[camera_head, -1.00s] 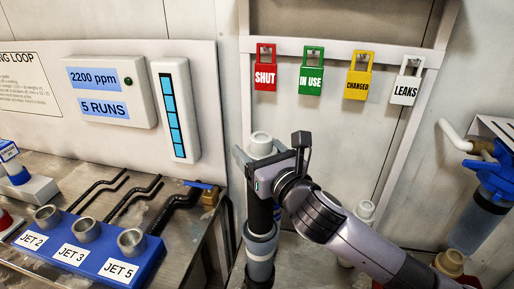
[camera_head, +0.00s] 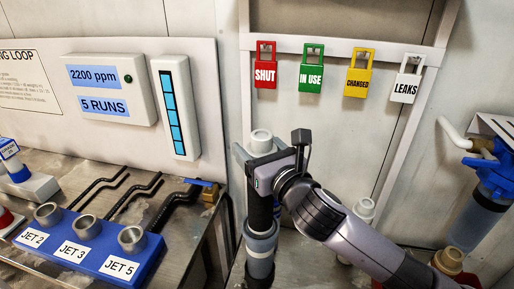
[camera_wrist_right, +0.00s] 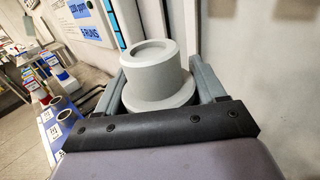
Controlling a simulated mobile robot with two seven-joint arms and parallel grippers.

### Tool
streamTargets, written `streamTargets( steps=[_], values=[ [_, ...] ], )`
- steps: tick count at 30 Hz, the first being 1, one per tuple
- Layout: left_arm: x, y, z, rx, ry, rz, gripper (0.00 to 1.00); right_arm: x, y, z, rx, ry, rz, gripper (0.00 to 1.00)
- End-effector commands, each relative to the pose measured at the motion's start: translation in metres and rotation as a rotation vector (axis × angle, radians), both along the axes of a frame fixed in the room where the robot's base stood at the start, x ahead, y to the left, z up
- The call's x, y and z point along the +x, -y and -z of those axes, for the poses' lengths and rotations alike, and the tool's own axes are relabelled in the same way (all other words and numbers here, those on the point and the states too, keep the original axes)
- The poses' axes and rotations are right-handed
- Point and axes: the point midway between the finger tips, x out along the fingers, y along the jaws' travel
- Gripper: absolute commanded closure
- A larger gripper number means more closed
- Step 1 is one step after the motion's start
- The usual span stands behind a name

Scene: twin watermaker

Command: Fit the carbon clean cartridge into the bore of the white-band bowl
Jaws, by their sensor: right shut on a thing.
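My right gripper (camera_head: 262,160) is shut on the carbon cartridge, just below its pale end cap (camera_head: 261,140). The cap also shows between the jaws in the right wrist view (camera_wrist_right: 155,75). The cartridge's black body (camera_head: 260,208) hangs upright below the gripper. Its lower end meets the top of the white-band bowl (camera_head: 260,245), a grey-blue cylinder with a pale band near its rim. The cartridge looks in line with the bore; how deep it sits inside cannot be told. The bowl's lower part is cut off by the frame. My left gripper is not in view.
A blue jet block (camera_head: 92,250) with several grey sockets stands on the metal bench at left. Coloured tags hang on a rail behind, including a red one (camera_head: 265,74). A pale-capped part (camera_head: 364,210) and a tan-capped part (camera_head: 448,261) stand near my right arm.

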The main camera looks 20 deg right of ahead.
Motion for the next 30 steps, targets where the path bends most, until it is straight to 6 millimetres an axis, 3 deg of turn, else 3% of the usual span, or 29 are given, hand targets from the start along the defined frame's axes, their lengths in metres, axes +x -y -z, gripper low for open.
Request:
streamTargets(
  steps=[30],
  values=[
    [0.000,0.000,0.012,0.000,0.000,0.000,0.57,0.000,0.000,0.020,0.001,0.003,0.000,0.53]
  ],
)
